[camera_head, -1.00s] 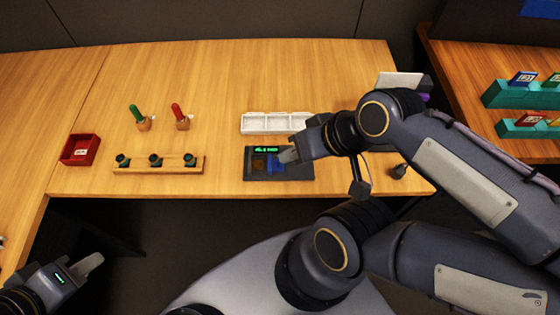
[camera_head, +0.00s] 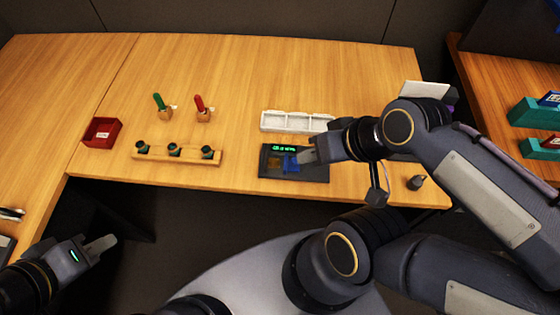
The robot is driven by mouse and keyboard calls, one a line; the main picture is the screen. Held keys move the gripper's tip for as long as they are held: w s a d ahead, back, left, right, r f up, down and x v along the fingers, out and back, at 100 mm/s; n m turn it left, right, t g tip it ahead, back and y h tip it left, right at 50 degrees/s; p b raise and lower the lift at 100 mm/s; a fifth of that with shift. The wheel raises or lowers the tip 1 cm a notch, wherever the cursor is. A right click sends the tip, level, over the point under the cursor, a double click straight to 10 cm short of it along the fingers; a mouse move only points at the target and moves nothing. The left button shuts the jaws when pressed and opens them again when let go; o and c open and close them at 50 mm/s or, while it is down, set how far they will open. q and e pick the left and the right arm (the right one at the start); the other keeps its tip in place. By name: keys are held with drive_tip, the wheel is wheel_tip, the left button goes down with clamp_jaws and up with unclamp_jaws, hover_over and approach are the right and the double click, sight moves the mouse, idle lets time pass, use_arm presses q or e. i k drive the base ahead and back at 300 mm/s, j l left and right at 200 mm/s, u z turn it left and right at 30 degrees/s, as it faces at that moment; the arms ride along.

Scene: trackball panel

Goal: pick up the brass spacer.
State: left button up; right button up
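I cannot make out a brass spacer for certain. A small brownish patch (camera_head: 273,162) shows on the left part of a dark panel (camera_head: 316,175) with a green lit display, and it is too small to identify. A blue piece (camera_head: 290,164) sits beside it on the panel. My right gripper (camera_head: 307,157) is over the right part of the panel, its tips close to the blue piece; whether it touches is unclear, and its arm covers the area to the right. My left gripper (camera_head: 104,244) is off the table's front edge at lower left, away from everything.
A white compartment tray (camera_head: 290,123) stands behind the panel. A wooden rack (camera_head: 190,158) with dark green-topped pieces, a green-handled tool (camera_head: 160,103), a red-handled tool (camera_head: 201,105) and a red bin (camera_head: 102,132) are left. A dark conical object (camera_head: 416,182) stands at right front.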

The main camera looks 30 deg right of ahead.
sight(272, 163)
drive_tip(key=k+l+u, duration=0.15)
drive_tip(key=l+u, duration=0.25)
drive_tip(key=k+l+u, duration=0.15)
drive_tip(key=l+u, duration=0.25)
drive_tip(key=k+l+u, duration=0.15)
drive_tip(key=u, duration=0.25)
drive_tip(key=k, duration=0.05)
